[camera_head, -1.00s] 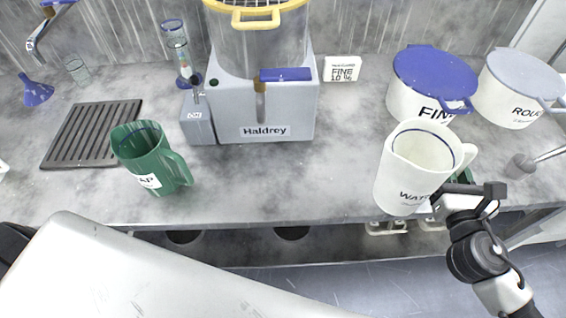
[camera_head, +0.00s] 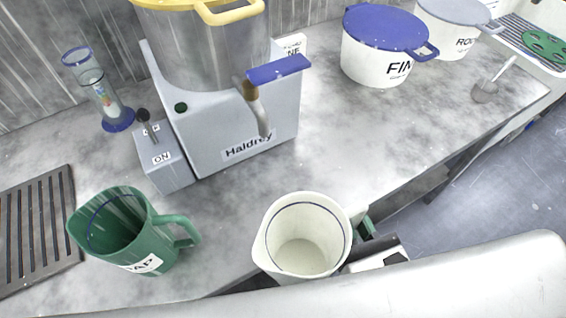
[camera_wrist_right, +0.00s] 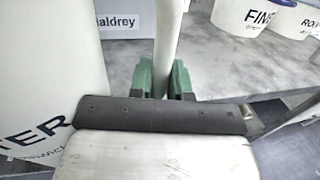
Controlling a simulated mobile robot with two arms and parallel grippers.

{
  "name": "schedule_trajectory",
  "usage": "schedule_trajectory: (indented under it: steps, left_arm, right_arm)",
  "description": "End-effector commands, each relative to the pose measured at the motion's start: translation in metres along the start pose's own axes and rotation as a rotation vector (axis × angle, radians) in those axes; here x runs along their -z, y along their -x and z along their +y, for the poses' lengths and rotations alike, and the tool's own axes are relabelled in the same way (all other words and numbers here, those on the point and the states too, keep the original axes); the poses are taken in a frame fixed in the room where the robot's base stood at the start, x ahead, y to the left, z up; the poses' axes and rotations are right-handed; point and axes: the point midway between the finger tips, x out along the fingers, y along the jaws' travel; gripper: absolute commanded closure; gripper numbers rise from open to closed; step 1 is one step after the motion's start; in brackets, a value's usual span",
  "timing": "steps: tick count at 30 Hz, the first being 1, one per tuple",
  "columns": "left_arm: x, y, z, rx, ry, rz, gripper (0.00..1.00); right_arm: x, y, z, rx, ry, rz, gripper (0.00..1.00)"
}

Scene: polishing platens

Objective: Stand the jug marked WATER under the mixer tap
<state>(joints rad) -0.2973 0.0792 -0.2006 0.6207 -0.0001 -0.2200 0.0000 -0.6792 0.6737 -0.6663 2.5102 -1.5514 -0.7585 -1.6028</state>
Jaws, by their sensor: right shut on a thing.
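The white WATER jug (camera_head: 302,240) is at the front of the bench in the head view, upright or nearly so, and looks empty inside. My right gripper (camera_head: 362,222) is shut on its handle; in the right wrist view the green finger pads (camera_wrist_right: 163,80) close around the white handle, with the lettering on the jug (camera_wrist_right: 35,120) at left. The Haldrey mixer (camera_head: 235,125) stands behind the jug. Its tap (camera_head: 258,105), with a blue lever (camera_head: 278,68), points down over clear bench. The jug is apart from the tap, nearer me. My left gripper is out of view.
A green jug (camera_head: 125,232) stands to the left, beside a dark slatted drain mat (camera_head: 38,225). The ON switch box (camera_head: 160,160) adjoins the mixer. A FINE tub (camera_head: 385,50) and a ROUGH tub (camera_head: 450,30) stand at back right. The bench between tap and tubs is clear.

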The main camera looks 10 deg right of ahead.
Motion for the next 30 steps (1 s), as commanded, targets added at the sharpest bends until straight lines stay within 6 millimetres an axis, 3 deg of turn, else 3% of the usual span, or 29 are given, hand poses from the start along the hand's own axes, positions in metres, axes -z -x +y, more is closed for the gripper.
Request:
schedule_trajectory:
  steps: [8,19,26,30]
  left_arm:
    - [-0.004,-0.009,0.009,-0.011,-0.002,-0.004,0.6]
    - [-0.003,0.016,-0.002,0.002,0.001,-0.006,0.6]
    - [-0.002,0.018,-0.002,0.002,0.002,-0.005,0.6]
    - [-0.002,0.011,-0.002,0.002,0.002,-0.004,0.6]
  right_arm:
    - [-0.002,-0.057,0.0,-0.001,0.0,-0.012,1.0]
    - [-0.005,-0.152,0.001,-0.001,0.001,-0.006,1.0]
    - [-0.001,-0.177,0.001,-0.003,0.0,-0.002,1.0]
    - [0.02,-0.177,0.001,-0.002,0.0,0.003,1.0]
